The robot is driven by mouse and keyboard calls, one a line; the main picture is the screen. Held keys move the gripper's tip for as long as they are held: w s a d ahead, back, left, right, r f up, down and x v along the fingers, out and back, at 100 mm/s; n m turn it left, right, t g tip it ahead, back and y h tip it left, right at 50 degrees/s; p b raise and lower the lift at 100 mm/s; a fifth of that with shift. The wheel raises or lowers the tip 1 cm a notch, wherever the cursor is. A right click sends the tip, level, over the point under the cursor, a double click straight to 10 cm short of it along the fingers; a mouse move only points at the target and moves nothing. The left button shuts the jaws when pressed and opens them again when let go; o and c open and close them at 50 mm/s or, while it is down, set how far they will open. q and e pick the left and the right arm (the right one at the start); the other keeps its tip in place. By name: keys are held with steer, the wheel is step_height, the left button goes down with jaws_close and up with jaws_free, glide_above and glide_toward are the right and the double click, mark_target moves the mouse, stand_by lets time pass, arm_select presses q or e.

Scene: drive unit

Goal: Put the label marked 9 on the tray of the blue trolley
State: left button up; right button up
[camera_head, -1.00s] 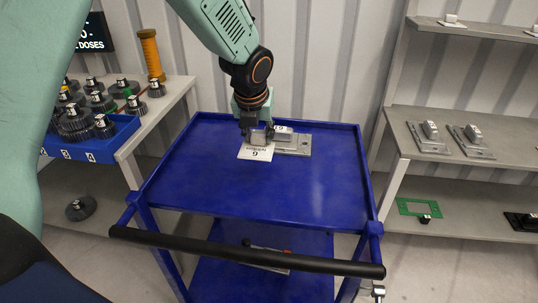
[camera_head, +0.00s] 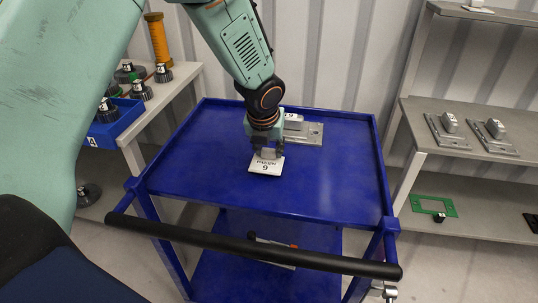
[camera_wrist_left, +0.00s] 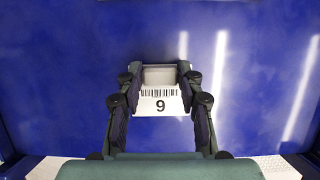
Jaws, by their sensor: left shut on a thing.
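The label marked 9 (camera_head: 266,166) is a white card with a grey block as its grip; its digit and barcode show in the left wrist view (camera_wrist_left: 160,104). My left gripper (camera_head: 267,149) is shut on the label's grey block. The fingers sit on both sides of it in the left wrist view (camera_wrist_left: 159,83). The label is over the middle rear of the blue trolley's tray (camera_head: 300,190); I cannot tell whether it touches the surface. My right gripper is not in view.
A grey metal plate with a block (camera_head: 304,132) lies at the tray's back edge, behind the label. The tray's front and right are clear. A black handle bar (camera_head: 250,245) crosses the trolley's front. Shelves with metal parts (camera_head: 470,135) stand right; a bench with black weights (camera_head: 140,90) stands left.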

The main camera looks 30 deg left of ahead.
mark_target(265, 168)
arm_select(q)
steer(key=shift+s+f, duration=0.15)
steer(key=shift+f, duration=0.25)
steer(key=shift+w+a+f, duration=0.15)
steer(key=shift+w, duration=0.15)
steer(key=o, duration=1.2)
steer(key=shift+s+r, duration=0.2)
steer(key=shift+s, duration=0.05)
steer(key=shift+w+f, duration=0.1)
steer(key=shift+w, duration=0.1)
steer(key=p+v, duration=0.4)
steer(key=v, duration=0.8)
steer(key=shift+s+p, duration=0.2)
steer(key=shift+p, duration=0.15)
